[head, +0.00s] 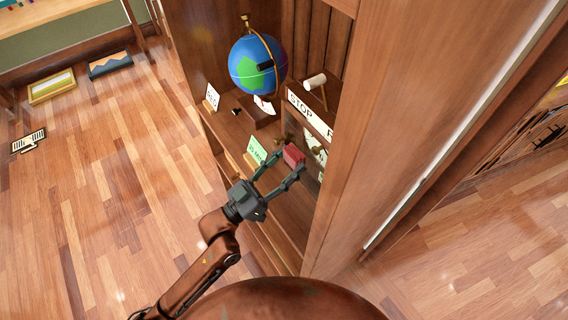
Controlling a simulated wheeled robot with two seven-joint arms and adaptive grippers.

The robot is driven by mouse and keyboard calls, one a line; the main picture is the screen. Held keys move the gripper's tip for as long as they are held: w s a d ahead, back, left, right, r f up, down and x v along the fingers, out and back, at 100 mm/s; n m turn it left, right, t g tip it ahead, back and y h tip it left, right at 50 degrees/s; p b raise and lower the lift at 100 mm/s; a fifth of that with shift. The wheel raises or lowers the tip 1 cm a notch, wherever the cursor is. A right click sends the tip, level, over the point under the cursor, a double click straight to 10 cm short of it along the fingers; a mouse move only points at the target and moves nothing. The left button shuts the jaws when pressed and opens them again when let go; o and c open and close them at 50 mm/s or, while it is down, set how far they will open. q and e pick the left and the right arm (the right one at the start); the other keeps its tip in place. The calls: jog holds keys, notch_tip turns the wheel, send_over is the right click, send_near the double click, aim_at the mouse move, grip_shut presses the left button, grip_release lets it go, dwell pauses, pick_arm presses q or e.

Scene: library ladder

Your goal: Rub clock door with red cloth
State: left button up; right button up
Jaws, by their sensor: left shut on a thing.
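My left gripper (281,171) comes in from the lower left and is shut on a small red block-like thing (293,155), which looks like the folded red cloth. It holds it at the front of a wooden shelf unit. I cannot make out a clock door for certain; part of what lies behind the gripper is hidden by it. My right gripper is not in view.
A globe (257,66) stands on the upper shelf, near a white-headed thing (315,81) and a STOP sign (309,112). A green card (256,151) stands left of my gripper. A tall wooden panel (400,120) rises on the right. The floor (100,200) at left is mostly clear.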

pick_arm(q)
jog(key=shift+w+d, duration=0.2)
jog(key=shift+d, duration=0.05)
dwell(0.6)
jog(key=shift+w+d, duration=0.3)
jog(key=shift+d, duration=0.15)
jog(key=shift+p, duration=0.3)
